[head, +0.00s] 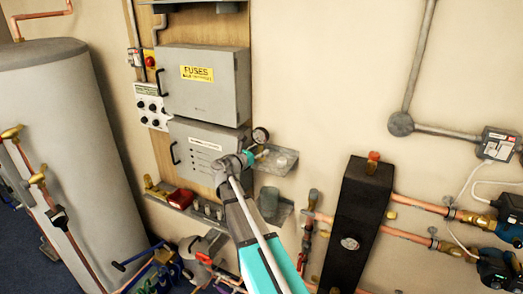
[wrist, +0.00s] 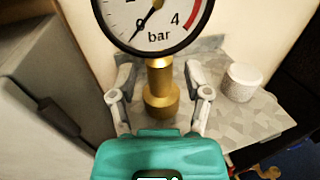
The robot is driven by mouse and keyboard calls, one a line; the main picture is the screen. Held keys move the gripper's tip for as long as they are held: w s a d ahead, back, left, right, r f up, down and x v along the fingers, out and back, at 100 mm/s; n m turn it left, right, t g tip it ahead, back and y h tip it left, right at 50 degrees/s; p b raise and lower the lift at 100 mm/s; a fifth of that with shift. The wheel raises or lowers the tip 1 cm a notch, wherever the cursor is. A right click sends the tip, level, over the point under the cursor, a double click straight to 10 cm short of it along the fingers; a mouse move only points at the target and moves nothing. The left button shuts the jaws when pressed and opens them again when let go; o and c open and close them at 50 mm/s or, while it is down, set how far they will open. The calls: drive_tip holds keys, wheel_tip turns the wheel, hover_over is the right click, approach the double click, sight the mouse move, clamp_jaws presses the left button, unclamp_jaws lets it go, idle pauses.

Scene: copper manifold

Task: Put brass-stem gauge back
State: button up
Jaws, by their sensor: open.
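The brass-stem gauge shows close up in the wrist view, with a white dial marked "bar" (wrist: 153,22) and a brass stem (wrist: 160,86) below it. The top of the dial is cut off. Its dial also shows small in the head view (head: 261,135), by the grey boxes. My gripper (wrist: 161,92) is open, with one finger on each side of the stem; I cannot tell whether either finger touches it. The stem's lower end appears over a grey speckled shelf (wrist: 222,120); whether it rests there is unclear. My gripper is also in the head view (head: 254,155).
A white round tub (wrist: 243,82) stands on the shelf, right of the gauge. A grey fuse box (head: 205,85) and a second grey box (head: 205,150) are on the wall at left. A black manifold block (head: 355,220) with copper pipes stands at right.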

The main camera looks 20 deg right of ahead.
drive_tip(key=v, duration=1.1)
drive_tip(key=shift+a, duration=0.25)
drive_tip(key=shift+s, duration=0.1)
drive_tip(key=s+f+m+g+y, duration=0.4)
drive_tip(key=s+f+m+y, duration=0.3)
drive_tip(key=s+f+m, duration=0.4)
drive_tip(key=s+a+f+m+g+y, duration=0.3)
drive_tip(key=s+a+f+m+y, duration=0.4)
drive_tip(key=s+a+m+y, duration=0.2)
drive_tip(key=s+a+m, duration=0.1)
drive_tip(key=a+m, duration=0.1)
drive_tip(key=shift+s+f+m+y, duration=0.2)
drive_tip(key=shift+f+m+y, duration=0.1)
